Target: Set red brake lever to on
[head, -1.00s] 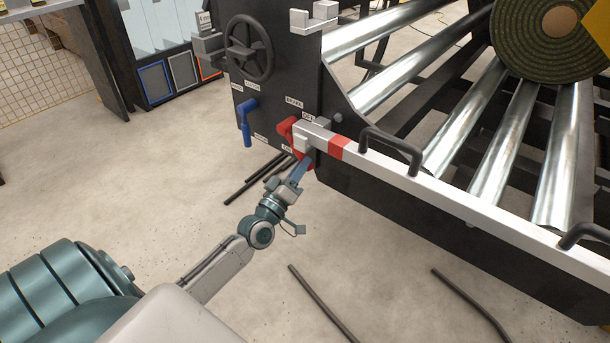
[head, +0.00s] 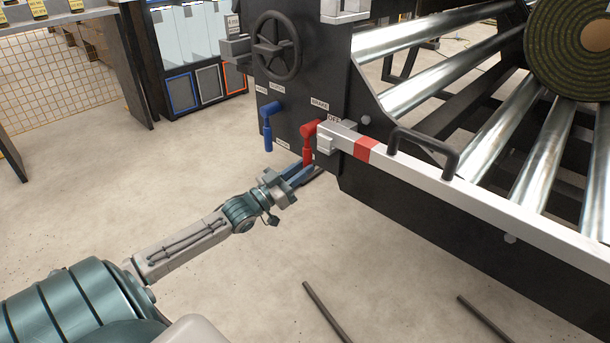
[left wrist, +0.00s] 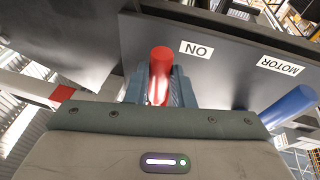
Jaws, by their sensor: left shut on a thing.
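The red brake lever (head: 309,130) is on the black side panel of the machine, beside the end of the white bar. Its handle hangs roughly straight down below its pivot. A "BRAKE" label is above it and an "OFF" label to its upper right. My left gripper (head: 304,174) is shut on the lower part of the handle. In the left wrist view the red handle (left wrist: 161,68) stands between the blue-grey fingers, next to an "ON" label (left wrist: 196,49). The gripped end is partly hidden by the fingers. My right gripper is not in view.
A blue lever (head: 267,128) hangs just left of the red one, with a black handwheel (head: 277,46) above. The white bar (head: 440,188) with a red band and black handle runs right. Dark rods (head: 327,310) lie on the otherwise open floor.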

